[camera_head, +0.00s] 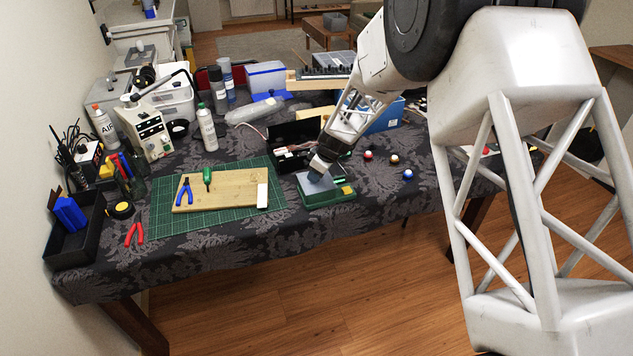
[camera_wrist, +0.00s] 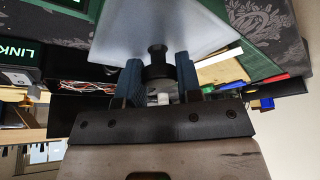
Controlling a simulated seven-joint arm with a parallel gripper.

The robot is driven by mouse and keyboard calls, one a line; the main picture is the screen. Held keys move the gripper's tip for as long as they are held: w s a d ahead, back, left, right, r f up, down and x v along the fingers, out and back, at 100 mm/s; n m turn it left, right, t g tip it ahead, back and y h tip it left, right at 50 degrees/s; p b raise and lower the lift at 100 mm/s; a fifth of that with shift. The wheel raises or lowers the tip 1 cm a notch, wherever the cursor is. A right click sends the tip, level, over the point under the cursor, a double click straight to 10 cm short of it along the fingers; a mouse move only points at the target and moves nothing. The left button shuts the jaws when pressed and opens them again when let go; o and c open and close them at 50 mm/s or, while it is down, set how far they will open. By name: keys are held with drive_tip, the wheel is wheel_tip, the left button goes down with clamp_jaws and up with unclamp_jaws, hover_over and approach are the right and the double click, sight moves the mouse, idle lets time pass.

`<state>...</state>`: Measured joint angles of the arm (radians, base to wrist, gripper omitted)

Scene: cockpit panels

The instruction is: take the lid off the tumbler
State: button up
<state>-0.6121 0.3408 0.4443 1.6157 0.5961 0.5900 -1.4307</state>
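The tumbler is most likely the small green box (camera_head: 337,197) at the front right of the bench. A grey square lid (camera_head: 318,187) lies over its top. I cannot tell whether a gap lies between them. In the wrist view the lid (camera_wrist: 150,25) fills the upper middle, with a black knob (camera_wrist: 157,68) standing on it. My gripper (camera_wrist: 160,72) has its two blue fingers on either side of the knob, with no clear gap. In the head view my gripper (camera_head: 319,167) comes down from the upper right onto the lid.
An open black case (camera_head: 290,140) stands behind. Several small balls (camera_head: 408,174) lie to the right. The bench front edge is close.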

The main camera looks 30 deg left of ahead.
drive_tip(key=c, duration=0.4)
drive_tip(key=shift+o, duration=0.2)
drive_tip(key=shift+r, duration=0.15)
drive_tip(key=shift+r, duration=1.4)
drive_tip(key=shift+s+d+r, duration=0.15)
drive_tip(key=shift+s+r, duration=0.05)
drive_tip(key=shift+r, duration=0.1)
drive_tip(key=s+d+r, duration=0.1)
drive_tip(key=s+d, duration=0.8)
drive_tip(key=s, duration=0.3)
drive_tip(key=shift+d+r, duration=0.15)
drive_tip(key=shift+d, duration=0.15)
drive_tip(key=shift+s, duration=0.1)
